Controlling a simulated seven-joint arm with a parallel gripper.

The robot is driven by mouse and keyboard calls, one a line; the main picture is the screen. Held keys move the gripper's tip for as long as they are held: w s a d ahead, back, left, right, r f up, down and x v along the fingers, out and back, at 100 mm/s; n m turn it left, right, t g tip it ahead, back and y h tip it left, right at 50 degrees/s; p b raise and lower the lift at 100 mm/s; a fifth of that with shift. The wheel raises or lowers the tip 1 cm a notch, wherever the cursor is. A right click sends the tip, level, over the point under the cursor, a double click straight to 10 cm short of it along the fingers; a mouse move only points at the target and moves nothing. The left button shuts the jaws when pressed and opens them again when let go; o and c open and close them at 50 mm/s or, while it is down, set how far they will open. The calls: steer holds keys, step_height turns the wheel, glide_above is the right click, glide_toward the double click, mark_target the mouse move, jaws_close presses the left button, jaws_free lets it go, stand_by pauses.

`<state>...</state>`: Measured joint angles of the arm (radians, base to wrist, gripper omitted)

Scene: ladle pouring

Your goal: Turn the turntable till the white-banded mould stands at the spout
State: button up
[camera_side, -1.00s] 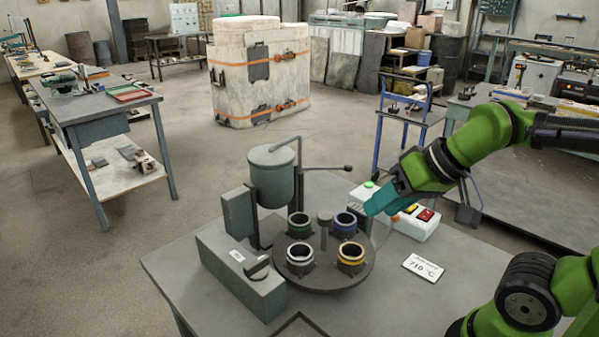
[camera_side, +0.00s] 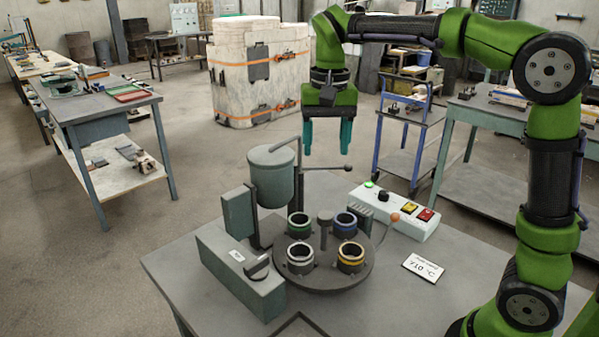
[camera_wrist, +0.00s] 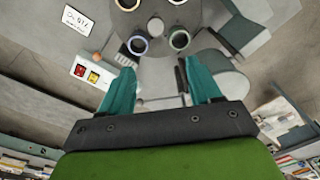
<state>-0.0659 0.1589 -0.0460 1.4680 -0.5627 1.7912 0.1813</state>
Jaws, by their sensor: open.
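The dark round turntable (camera_side: 325,284) carries several moulds around a centre post. The white-banded mould (camera_side: 300,257) stands at the front left, away from the grey-green pot (camera_side: 271,177). The green-banded mould (camera_side: 299,225) is nearest the pot, the blue-banded mould (camera_side: 345,224) is back right and the yellow-banded mould (camera_side: 351,257) front right. The spout itself is not clear to see. My gripper (camera_side: 327,150) hangs open and empty, fingers down, above and behind the turntable. In the wrist view its fingers (camera_wrist: 160,68) show apart, and the white-banded mould (camera_wrist: 177,2) is cut off at the top edge.
An orange knob (camera_side: 393,217) on a thin rod stands at the turntable's right. Behind it is a control box (camera_side: 395,211) with yellow and red buttons and a lit green lamp. A card (camera_side: 424,267) lies front right. The pot's lever (camera_side: 330,168) reaches right, below my gripper.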

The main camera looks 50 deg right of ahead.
mark_target(325, 214)
steer(key=shift+m, duration=0.4)
steer(key=f, duration=1)
steer(key=s+f, duration=0.1)
steer(key=f, duration=0.5)
steer(key=shift+a, duration=0.1)
steer(key=shift+c, duration=0.4)
steer(key=shift+r, duration=0.1)
jaws_close()
